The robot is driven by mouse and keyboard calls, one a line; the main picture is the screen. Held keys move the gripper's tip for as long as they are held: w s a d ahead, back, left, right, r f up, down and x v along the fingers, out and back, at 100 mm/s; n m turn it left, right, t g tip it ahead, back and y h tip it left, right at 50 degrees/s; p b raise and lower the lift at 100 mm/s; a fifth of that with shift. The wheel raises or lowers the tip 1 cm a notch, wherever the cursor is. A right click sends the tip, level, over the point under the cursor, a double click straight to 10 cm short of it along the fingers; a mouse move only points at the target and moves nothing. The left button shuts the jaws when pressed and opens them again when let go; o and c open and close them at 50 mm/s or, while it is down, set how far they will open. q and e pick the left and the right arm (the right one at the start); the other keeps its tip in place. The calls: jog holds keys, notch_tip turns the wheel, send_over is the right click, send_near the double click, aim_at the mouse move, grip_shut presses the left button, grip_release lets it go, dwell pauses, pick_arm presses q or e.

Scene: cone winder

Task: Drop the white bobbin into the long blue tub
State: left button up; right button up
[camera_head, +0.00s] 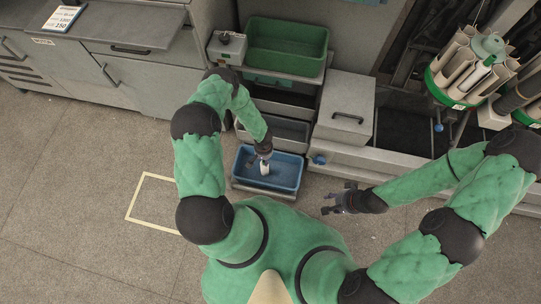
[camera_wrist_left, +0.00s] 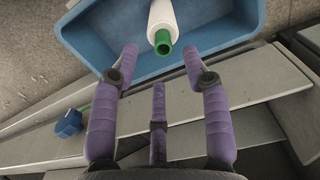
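The long blue tub (camera_head: 290,181) stands low in front of the machine, near the middle of the head view. The white bobbin (camera_head: 265,168) shows within its outline. In the left wrist view the bobbin (camera_wrist_left: 178,14) has a green tube end facing my fingers, with the tub (camera_wrist_left: 230,22) behind it. I cannot tell whether it touches the tub floor. My left gripper (camera_head: 264,153) is above the tub's back edge; its purple fingers (camera_wrist_left: 158,66) are spread, with the bobbin beyond their tips. My right gripper (camera_head: 334,200) is open and empty, right of the tub.
A green bin (camera_head: 287,39) stands on a shelf behind the tub. Yellow tape (camera_head: 128,204) marks the clear floor at left.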

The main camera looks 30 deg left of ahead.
pick_arm(q)
jog(key=shift+r, duration=0.15)
notch_tip(320, 180, up, 12)
dwell(0.8)
dwell(0.4)
